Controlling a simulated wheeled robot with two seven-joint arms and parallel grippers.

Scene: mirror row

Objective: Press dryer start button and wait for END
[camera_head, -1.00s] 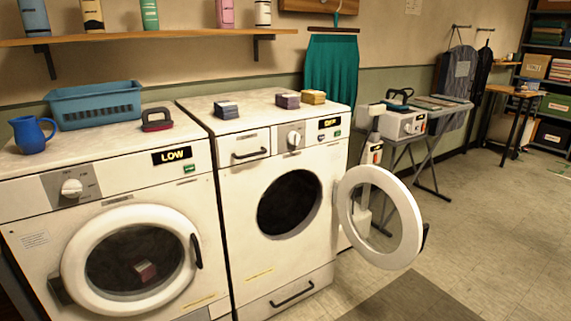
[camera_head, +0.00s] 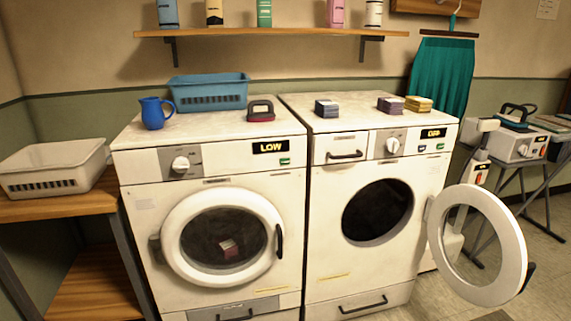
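The left machine (camera_head: 135,190), which looks like the dryer, has its round door (camera_head: 222,238) shut. A small reddish folded cloth (camera_head: 229,248) shows behind the glass. Its display (camera_head: 270,147) reads LOW in yellow. A green button (camera_head: 285,161) sits below the display, and a white knob (camera_head: 180,164) is to the left. Neither of my grippers is in view, and nothing touches the button.
The right machine (camera_head: 325,230) has its round door (camera_head: 478,245) swung open to the right; its drum (camera_head: 378,211) looks dark. A wooden table with a white basket (camera_head: 55,168) stands left. Folded cloths, a blue basket (camera_head: 208,92) and a jug (camera_head: 154,113) sit on top.

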